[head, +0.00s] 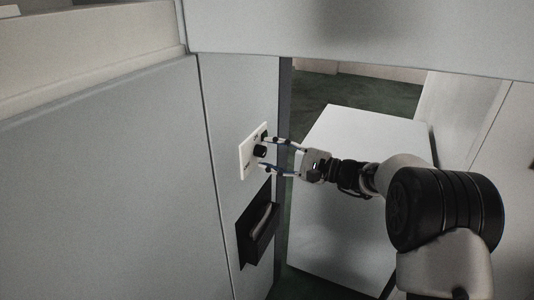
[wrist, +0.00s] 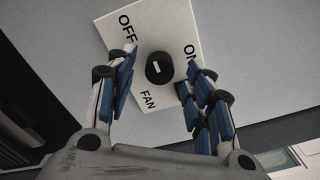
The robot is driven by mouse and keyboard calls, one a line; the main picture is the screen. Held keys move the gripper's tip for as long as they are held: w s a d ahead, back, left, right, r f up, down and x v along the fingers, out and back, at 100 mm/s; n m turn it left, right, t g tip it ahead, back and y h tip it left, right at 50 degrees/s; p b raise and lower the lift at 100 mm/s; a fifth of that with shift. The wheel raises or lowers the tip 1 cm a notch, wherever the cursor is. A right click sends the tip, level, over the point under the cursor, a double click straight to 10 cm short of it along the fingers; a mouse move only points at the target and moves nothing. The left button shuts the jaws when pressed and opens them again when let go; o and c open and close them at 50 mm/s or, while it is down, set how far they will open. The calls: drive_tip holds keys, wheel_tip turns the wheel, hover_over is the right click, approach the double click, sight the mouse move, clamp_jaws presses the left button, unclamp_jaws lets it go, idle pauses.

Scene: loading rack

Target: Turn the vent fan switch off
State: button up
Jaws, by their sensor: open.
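The vent fan switch is a black round knob (wrist: 159,68) on a white plate (wrist: 144,22) marked OFF, ON and FAN. A small white mark shows on the knob's face; I cannot tell which label it points to. In the head view the plate (head: 245,160) is on a grey upright panel, with the knob (head: 260,151) near its middle. My gripper (head: 267,154) is open, its fingers reaching toward the plate on either side of the knob. In the wrist view a gap shows between each finger and the knob; contact with the plate is unclear.
A black recessed pull with a grey handle (head: 262,218) is below the plate. A grey overhang (head: 370,40) crosses above. A large white box-like surface (head: 350,135) stands behind my arm to the right. Dark green floor (head: 350,93) shows beyond it.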

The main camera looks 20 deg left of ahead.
drive_tip(key=d, duration=1)
drive_tip(key=shift+s, duration=0.45)
drive_tip(key=s+d+r+n+g+h, duration=0.1)
drive_tip(key=s+d+r+n+h, duration=0.2)
drive_tip(key=s, duration=0.6)
drive_tip(key=s+d+n+g+h, duration=0.1)
drive_tip(key=s+d+h, duration=0.3)
drive_tip(key=s, duration=0.6)
drive_tip(key=s+d+f+n+t+h, duration=0.1)
drive_tip(key=s+d+f+t+h, duration=0.1)
drive_tip(key=s+d+h, duration=0.3)
drive_tip(key=s+d+f+n+t+h, duration=0.2)
drive_tip(key=s+d+h, duration=0.3)
drive_tip(key=s+d, duration=0.6)
drive_tip(key=shift+d+t+h, duration=0.3)
drive_tip(key=shift+d+t, duration=0.1)
drive_tip(key=shift+d, duration=0.55)
drive_tip(key=shift+s+d+f, duration=0.15)
drive_tip(key=shift+d, duration=0.3)
drive_tip(key=shift+c, duration=0.2)
